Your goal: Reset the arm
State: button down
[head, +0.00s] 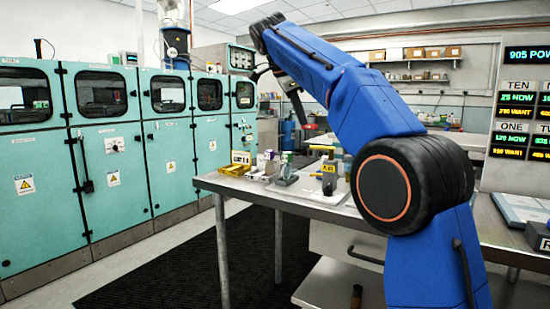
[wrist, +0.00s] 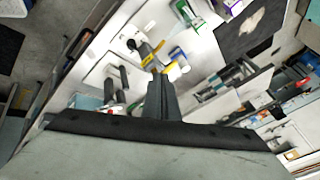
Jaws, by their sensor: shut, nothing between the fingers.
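My blue arm (head: 375,105) rises from the lower right in the head view, bends at a large black joint, and reaches up and left over the table. My gripper (head: 300,108) hangs at its far end, dark and pointing down, above the objects on the table. In the wrist view my gripper (wrist: 160,85) has its fingers together, with nothing held between them. The fingertips are near a yellow-and-grey device (wrist: 146,52) in the picture, but appear to be well above it.
The grey metal table (head: 300,202) bears several small items, including a yellow box (head: 240,160) and a yellow-and-grey device (head: 329,178). Teal cabinets (head: 110,180) line the left wall. A shelf (head: 415,82) with boxes is at the back. Black matting (head: 200,270) covers the floor left of the table.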

jog(key=s+d+f+n+y, duration=0.1)
jog(key=s+d+f+n, duration=0.45)
jog(key=s, duration=0.45)
jog(key=s+d+f+n+y, duration=0.1)
jog(key=s+d+f+n, duration=0.3)
jog(key=s+d+f, duration=0.4)
jog(key=s+d+f+n+y, duration=0.1)
jog(key=s+f+n, duration=0.7)
jog(key=s+f, duration=1.9)
notch_tip(320, 180, down, 2)
jog(key=shift+d+f+y, duration=0.2)
jog(key=shift+d+y, duration=0.1)
jog(key=shift+y, duration=0.5)
